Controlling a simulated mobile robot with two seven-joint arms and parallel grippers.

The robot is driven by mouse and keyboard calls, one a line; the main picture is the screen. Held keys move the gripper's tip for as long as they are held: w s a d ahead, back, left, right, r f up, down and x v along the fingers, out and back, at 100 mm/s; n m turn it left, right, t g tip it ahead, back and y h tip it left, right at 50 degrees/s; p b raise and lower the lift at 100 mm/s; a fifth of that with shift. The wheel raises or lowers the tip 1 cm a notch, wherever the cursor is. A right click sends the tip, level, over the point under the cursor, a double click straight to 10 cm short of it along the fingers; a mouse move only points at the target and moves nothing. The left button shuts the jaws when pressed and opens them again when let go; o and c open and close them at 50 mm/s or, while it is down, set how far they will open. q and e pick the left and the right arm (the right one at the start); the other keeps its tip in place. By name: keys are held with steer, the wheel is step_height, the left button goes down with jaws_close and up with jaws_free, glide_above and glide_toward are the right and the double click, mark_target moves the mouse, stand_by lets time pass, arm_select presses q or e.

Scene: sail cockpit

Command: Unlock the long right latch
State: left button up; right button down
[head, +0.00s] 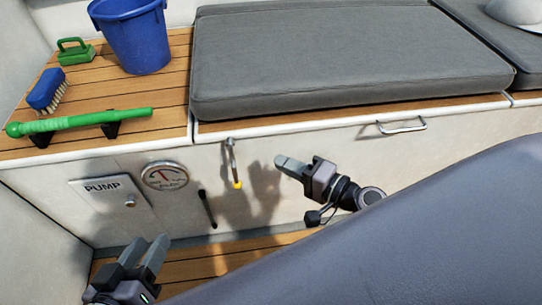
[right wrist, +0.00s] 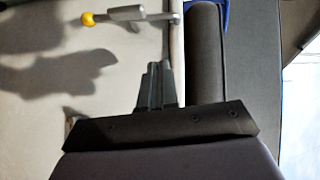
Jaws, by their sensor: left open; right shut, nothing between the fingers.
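The long latch (head: 231,158) is a metal lever with a yellow tip, hanging down the white bench front just under the seat edge. In the right wrist view the latch (right wrist: 127,14) lies across the top, its yellow end to the left. My right gripper (head: 280,161) is shut and empty, a little to the right of the latch and apart from it. Its closed fingers (right wrist: 156,68) point toward the latch in the wrist view. My left gripper (head: 158,250) is open and empty at the lower left, below the pump panel.
The bench front holds a PUMP panel (head: 108,195), a round gauge (head: 165,176), a small black lever (head: 207,208) and a metal handle (head: 402,127). On the bench are a grey cushion (head: 340,55), blue bucket (head: 132,35), blue brush (head: 47,90) and green-handled tool (head: 85,122).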

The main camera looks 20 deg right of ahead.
arm_select(q)
steer(key=shift+w+d+r, duration=0.15)
steer(key=shift+w+r, duration=0.05)
arm_select(e)
steer(key=shift+v, duration=1.75)
